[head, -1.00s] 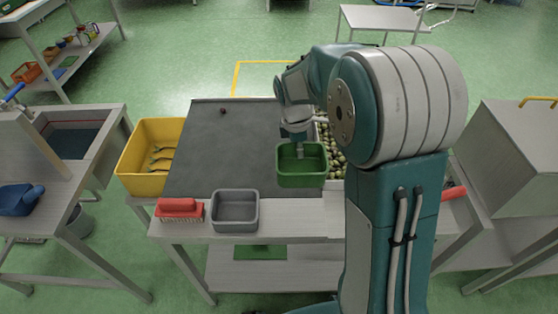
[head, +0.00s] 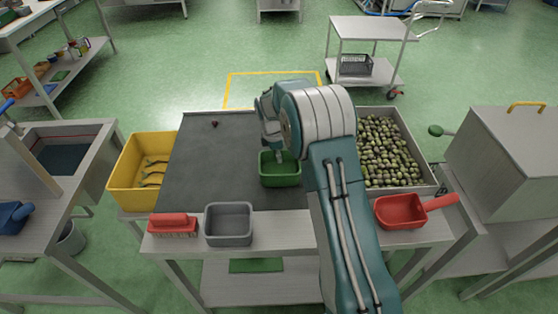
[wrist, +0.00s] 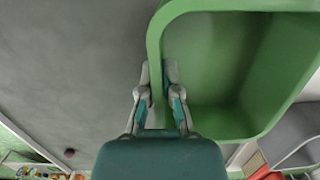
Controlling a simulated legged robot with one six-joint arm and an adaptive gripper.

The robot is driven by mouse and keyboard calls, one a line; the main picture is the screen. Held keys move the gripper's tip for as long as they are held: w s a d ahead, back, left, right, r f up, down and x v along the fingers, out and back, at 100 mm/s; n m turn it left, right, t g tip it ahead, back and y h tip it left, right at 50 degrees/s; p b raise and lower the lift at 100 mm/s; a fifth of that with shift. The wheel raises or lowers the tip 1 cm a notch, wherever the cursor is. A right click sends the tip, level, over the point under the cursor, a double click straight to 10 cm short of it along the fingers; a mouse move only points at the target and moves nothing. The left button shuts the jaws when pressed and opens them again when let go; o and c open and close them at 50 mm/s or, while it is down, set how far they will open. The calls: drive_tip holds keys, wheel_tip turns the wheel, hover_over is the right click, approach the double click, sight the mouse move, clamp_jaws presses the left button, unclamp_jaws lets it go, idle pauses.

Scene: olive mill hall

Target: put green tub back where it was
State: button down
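The green tub (head: 280,180) is at the right part of the dark grey mat (head: 215,155) on the table in the head view. I cannot tell whether it rests on the mat or hangs just above it. My gripper (head: 279,156) reaches down to the tub's far wall. In the wrist view, the fingers (wrist: 157,75) stand on both sides of the wall of the green tub (wrist: 215,60) and are closed on it. The tub looks empty and about level.
A grey tub (head: 228,224) and a red brush (head: 173,224) sit at the front edge. A yellow bin (head: 130,181) stands left. An olive crate (head: 433,186) and a red scoop (head: 402,211) are right. A small dark red object (head: 215,124) lies on the mostly bare mat.

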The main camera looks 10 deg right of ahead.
drive_tip(key=shift+f, duration=1)
drive_tip(key=c, duration=0.8)
unclamp_jaws()
drive_tip(key=shift+f, duration=0.1)
